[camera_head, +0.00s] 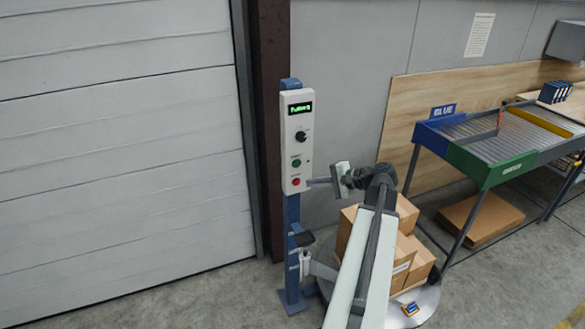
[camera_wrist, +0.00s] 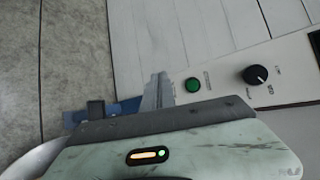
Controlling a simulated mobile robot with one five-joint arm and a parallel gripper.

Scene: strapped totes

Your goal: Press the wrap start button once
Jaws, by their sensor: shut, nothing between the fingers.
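A white control panel (camera_head: 297,120) stands upright on a blue post. It carries a green button (camera_head: 296,163), with a red button (camera_head: 296,182) below it. Their labels are too small to read. The green button also shows in the wrist view (camera_wrist: 193,85), just right of my fingers. My gripper (camera_head: 309,182) is shut and empty, its fingertips by the panel's lower right edge, about level with the red button. In the wrist view the shut fingers (camera_wrist: 158,90) point at the panel; the red button is not seen there. Whether the fingertips touch the panel I cannot tell.
A black knob (camera_head: 301,136) and a lit green display (camera_head: 300,108) sit above the buttons. Cardboard boxes (camera_head: 405,215) stand on a round turntable (camera_head: 425,300) behind my arm. A roller table (camera_head: 480,140) stands at right. A shutter door (camera_head: 120,130) fills the left.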

